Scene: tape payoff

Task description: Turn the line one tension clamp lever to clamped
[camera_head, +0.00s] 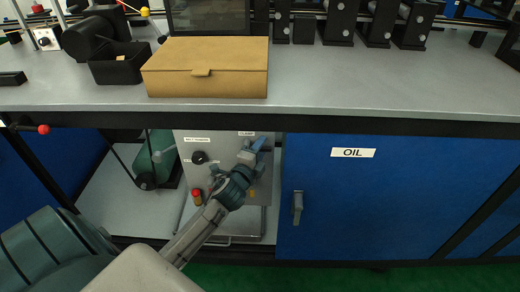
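A grey control panel (226,182) stands in the open bay under the bench. A small white label (247,133), too small to read surely, sits at its top right. My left gripper (257,152) reaches up to the panel just below that label. Its blue-grey fingers cover that part of the panel, so the clamp lever is not clearly visible and its position cannot be told. I cannot see whether the fingers are apart or hold anything. My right gripper is out of view.
A black knob (200,157) and a red-topped knob (197,195) are left of my gripper. A blue OIL door (385,205) with a handle (297,207) closes the right side. A cardboard box (206,75) sits on the bench top (330,90) above.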

